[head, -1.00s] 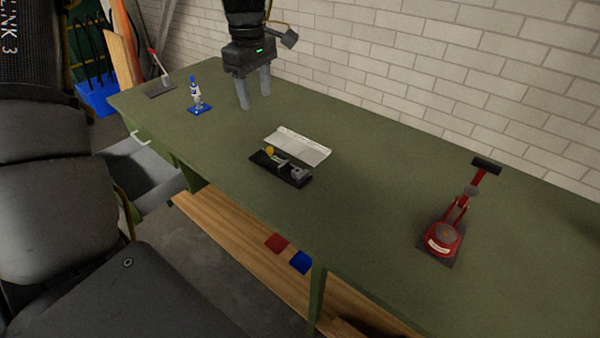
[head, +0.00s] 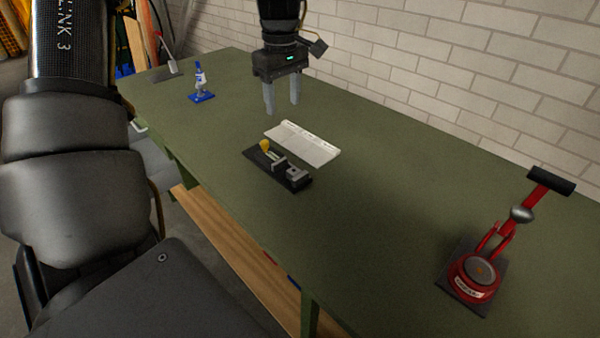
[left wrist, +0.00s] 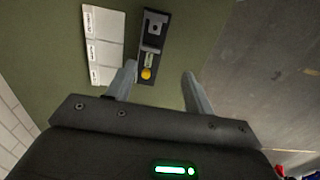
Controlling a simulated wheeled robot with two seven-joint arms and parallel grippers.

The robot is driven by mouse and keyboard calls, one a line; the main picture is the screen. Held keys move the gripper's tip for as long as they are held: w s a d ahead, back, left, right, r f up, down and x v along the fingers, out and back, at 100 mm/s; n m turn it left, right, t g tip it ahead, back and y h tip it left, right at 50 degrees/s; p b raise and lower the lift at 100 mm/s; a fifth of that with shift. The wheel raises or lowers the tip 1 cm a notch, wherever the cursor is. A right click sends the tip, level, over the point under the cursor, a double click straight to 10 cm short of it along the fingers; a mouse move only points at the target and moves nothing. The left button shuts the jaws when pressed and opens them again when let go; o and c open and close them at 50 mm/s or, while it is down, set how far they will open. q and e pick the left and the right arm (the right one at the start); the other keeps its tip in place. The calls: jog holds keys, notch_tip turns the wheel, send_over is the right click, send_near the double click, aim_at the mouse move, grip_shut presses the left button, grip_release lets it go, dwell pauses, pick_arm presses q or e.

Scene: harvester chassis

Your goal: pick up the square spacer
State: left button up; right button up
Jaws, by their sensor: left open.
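A black fixture (head: 270,170) lies on the green bench, with a yellow knob (head: 265,145) and a grey squarish block (head: 297,173) on it. In the left wrist view the block (left wrist: 155,28) looks square with a dark hole; it may be the square spacer, but I cannot be sure. My left gripper (head: 282,100) is open and empty, in the air behind the fixture and the white tray. In the left wrist view its fingers (left wrist: 158,72) are spread, with the fixture's knob end showing between them. My right gripper is not in view.
A white labelled tray (head: 302,143) lies flat beside the fixture. A red lever device (head: 478,278) stands at the right, and a small blue-based device (head: 201,96) at the far left. A brick wall (head: 450,80) runs behind the bench (head: 390,210). The bench between tray and red device is clear.

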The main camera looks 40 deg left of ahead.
pick_arm(q)
jog(key=b, duration=0.7)
send_near(294, 174)
notch_tip(294, 174, up, 2)
jog(key=a, duration=0.2)
jog(key=shift+w+a+f+b, duration=0.1)
jog(key=shift+w+f+b, duration=0.35)
jog(key=shift+b, duration=0.25)
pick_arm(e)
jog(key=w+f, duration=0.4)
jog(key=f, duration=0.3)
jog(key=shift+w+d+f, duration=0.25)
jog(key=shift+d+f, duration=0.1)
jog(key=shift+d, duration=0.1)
pick_arm(q)
notch_tip(294, 174, down, 5)
jog(key=shift+f+b, duration=0.2)
jog(key=shift+b, duration=0.3)
notch_tip(294, 174, down, 5)
jog(key=shift+w+r, duration=0.1)
jog(key=shift+w, duration=0.05)
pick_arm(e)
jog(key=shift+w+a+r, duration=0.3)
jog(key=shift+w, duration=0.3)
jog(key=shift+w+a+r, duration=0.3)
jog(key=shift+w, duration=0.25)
pick_arm(q)
jog(key=shift+f, duration=0.2)
jog(key=c, duration=0.4)
grip_shut()
